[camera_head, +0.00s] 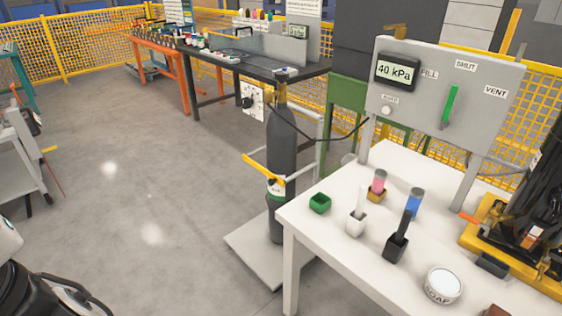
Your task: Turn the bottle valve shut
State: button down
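A dark grey gas bottle (282,150) stands upright on a pale base plate, beside the left edge of the white table. A yellow bar crosses in front of its lower half. A dark hose runs right from the top of the bottle to the grey panel. My gripper is not in view; a black and white part at the lower left may be my arm.
The grey panel (405,115) reads 40 kPa; its green lever (450,106) is near upright below SHUT, between FILL and VENT. The white table (320,240) holds small holders and a soap tin (442,285). Open floor (150,190) lies left of the bottle.

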aim_at(281, 76)
jog(key=i+j+z, duration=0.1)
jog(key=z, duration=0.6)
jog(key=i+j+z, duration=0.2)
jog(key=j+z, duration=0.2)
jog(key=j, duration=0.2)
jog(key=i+j+z, duration=0.1)
jog(key=j+z, duration=0.15)
jog(key=i+j, duration=0.15)
jog(key=j, duration=0.2)
jog(key=i+j, duration=0.2)
jog(key=j, duration=0.15)
jog(key=i+j+z, duration=0.1)
jog(key=j, duration=0.25)
jog(key=i+j, duration=0.1)
jog(key=i, duration=0.15)
